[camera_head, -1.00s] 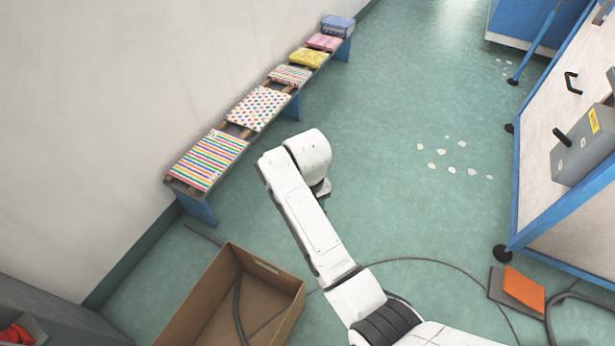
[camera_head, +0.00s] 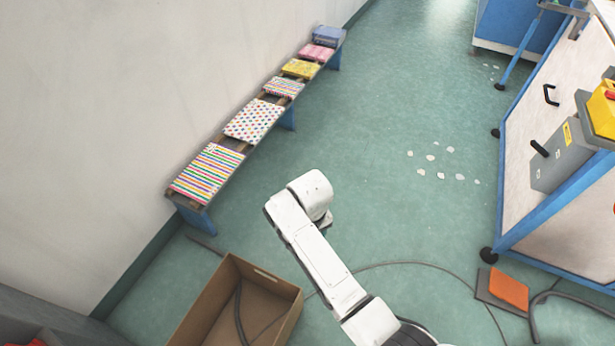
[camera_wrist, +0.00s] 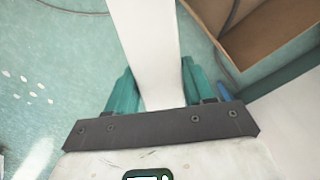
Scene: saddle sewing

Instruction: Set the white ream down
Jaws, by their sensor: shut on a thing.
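The white ream (camera_wrist: 148,45) shows in the wrist view as a long white block running up from between my gripper's teal fingers. My gripper (camera_wrist: 158,92) is shut on it, one finger on each side. The ream's upper end runs out of the wrist view at the top. In the head view my white arm reaches over the floor, and neither the gripper nor the ream can be made out there.
A low bench (camera_head: 247,146) along the left wall holds several patterned, coloured packs. An open cardboard box (camera_head: 233,303) with a cable stands at the bottom. White scraps (camera_head: 440,175) lie on the green floor. A blue-framed bench (camera_head: 545,215) stands right.

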